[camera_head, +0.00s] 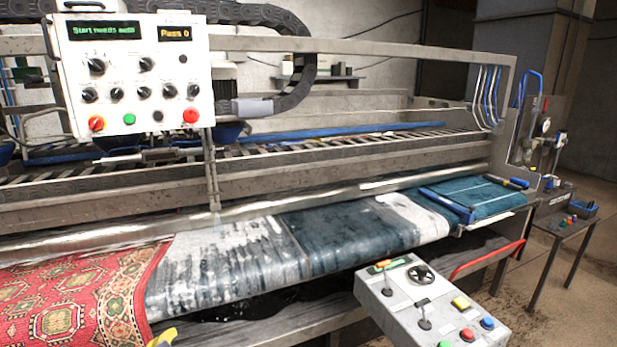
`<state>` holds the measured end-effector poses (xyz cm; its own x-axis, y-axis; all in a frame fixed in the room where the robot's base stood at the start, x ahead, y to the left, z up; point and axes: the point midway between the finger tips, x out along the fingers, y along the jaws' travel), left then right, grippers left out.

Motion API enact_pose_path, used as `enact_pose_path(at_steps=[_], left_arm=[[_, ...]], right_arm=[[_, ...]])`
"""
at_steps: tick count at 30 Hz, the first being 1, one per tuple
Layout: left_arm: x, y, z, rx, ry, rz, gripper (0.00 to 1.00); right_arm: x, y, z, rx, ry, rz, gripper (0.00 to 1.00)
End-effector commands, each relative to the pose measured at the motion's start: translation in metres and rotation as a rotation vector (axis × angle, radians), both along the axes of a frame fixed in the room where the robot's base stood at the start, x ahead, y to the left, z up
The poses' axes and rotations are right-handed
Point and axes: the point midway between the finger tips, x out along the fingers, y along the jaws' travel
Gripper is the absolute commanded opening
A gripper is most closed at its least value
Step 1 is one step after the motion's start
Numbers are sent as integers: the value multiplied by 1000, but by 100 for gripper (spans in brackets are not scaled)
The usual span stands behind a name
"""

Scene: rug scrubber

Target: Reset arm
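Neither of my grippers shows in the head view, and no arm of mine can be made out. A rug scrubbing machine fills the view. A red patterned rug (62,300) lies at the lower left, beside a worn grey-blue rug (335,240) stretched along the machine's front.
A grey control console (432,300) with levers, a black handwheel and coloured buttons juts out at the lower right. A blue-framed piece (450,205) lies at the rug's right end. A small side table (566,228) stands at right. Bare floor (570,300) is open there.

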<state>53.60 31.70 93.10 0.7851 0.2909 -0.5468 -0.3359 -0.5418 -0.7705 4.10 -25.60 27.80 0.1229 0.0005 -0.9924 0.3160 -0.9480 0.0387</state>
Motion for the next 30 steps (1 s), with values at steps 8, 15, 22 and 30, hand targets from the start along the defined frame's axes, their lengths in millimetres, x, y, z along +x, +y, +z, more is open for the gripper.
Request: enact_pose_path(at_steps=[8, 15, 22, 30], left_arm=[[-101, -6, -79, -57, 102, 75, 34], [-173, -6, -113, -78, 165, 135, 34], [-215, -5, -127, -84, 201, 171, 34], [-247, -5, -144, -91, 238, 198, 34]], right_arm=[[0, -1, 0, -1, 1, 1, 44], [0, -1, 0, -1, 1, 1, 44], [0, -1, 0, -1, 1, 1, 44], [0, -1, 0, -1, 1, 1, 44]])
